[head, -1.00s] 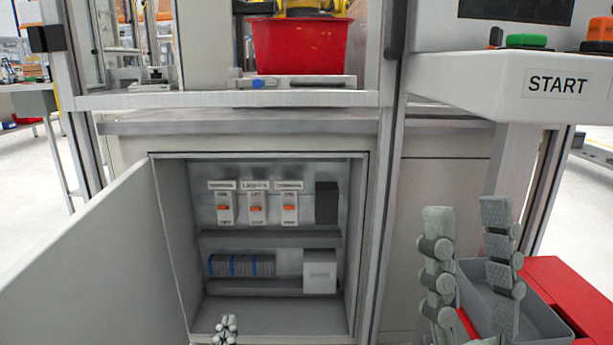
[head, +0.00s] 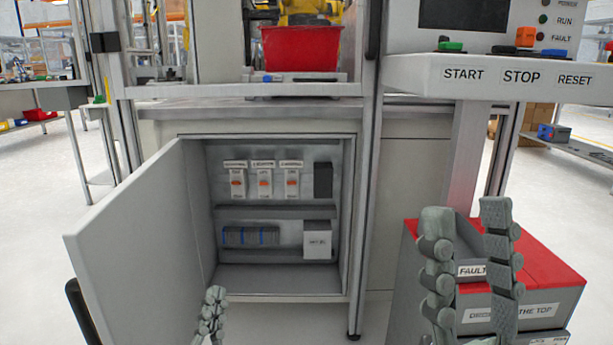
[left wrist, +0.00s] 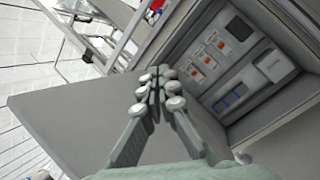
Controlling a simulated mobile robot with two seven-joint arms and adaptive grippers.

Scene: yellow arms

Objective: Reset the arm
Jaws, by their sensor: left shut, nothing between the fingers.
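The yellow arm (head: 312,12) shows partly behind a red bin (head: 300,48) at the top of the head view. The console (head: 480,75) at the upper right has START, STOP and RESET labels; the blue button (head: 553,52) is above RESET. The open cabinet (head: 350,190) holds three orange-handled switches (head: 264,183), also seen in the left wrist view (left wrist: 208,60). My left gripper (head: 215,292) is shut and empty, low in front of the cabinet opening; its closed fingers show in the left wrist view (left wrist: 157,76). My right gripper (head: 467,212) is open and empty below the console.
The cabinet door (head: 130,235) stands open to the left, close to my left gripper. Grey and red boxes (head: 540,270) stand behind my right gripper. A frame post (head: 368,200) rises right of the cabinet.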

